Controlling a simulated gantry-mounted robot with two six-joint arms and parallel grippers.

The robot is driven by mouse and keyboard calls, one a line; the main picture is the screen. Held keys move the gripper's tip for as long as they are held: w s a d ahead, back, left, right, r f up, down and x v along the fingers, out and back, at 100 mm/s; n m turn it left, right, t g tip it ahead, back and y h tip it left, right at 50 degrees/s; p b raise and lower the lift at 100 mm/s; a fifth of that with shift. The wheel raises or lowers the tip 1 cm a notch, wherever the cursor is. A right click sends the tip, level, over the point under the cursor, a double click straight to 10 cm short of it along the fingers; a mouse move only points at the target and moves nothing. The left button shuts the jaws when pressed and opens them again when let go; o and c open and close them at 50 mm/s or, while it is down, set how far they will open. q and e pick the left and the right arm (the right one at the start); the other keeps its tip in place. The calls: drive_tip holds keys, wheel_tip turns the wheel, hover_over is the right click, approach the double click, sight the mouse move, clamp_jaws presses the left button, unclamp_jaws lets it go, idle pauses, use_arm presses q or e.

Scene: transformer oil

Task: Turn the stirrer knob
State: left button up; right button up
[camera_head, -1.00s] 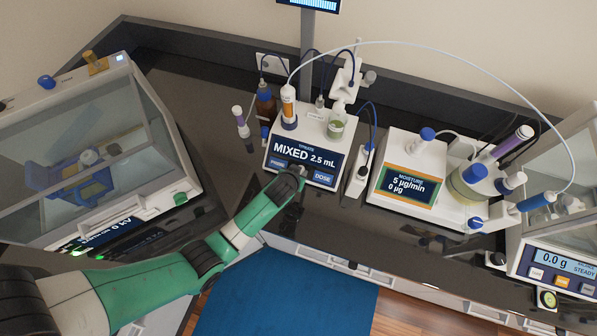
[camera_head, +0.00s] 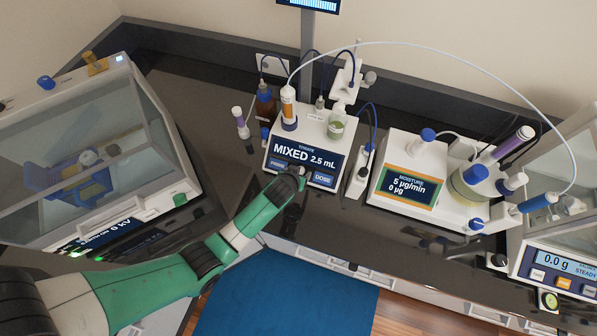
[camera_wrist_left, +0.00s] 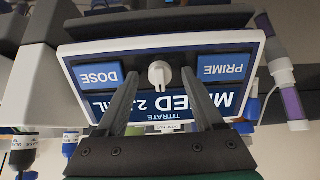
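The stirrer knob is a small pale knob (camera_wrist_left: 160,74) on the titrator's front panel, between the blue PRIME and DOSE buttons. The wrist view shows this panel upside down. My left gripper (camera_wrist_left: 159,82) faces the panel with its two dark fingers apart, one on each side of the knob. Gaps show between the fingers and the knob. In the head view my left gripper (camera_head: 294,177) is at the lower front of the titrator (camera_head: 304,155), whose screen reads MIXED 2.5 mL; the knob is hidden there. My right gripper is not in view.
A glass-fronted cabinet (camera_head: 165,190) stands left of my arm. A moisture meter (camera_head: 407,184) and a balance (camera_head: 557,262) stand to the right. Bottles and a pale stand (camera_head: 360,172) flank the titrator. A thin tube arches above the bench.

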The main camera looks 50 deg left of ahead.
use_arm(q)
drive_tip(key=p+v, duration=1)
drive_tip(key=v, duration=0.1)
drive_tip(key=shift+s+r+p, duration=0.2)
drive_tip(key=shift+p, duration=0.15)
drive_tip(key=shift+d, duration=0.1)
drive_tip(key=shift+r, duration=0.1)
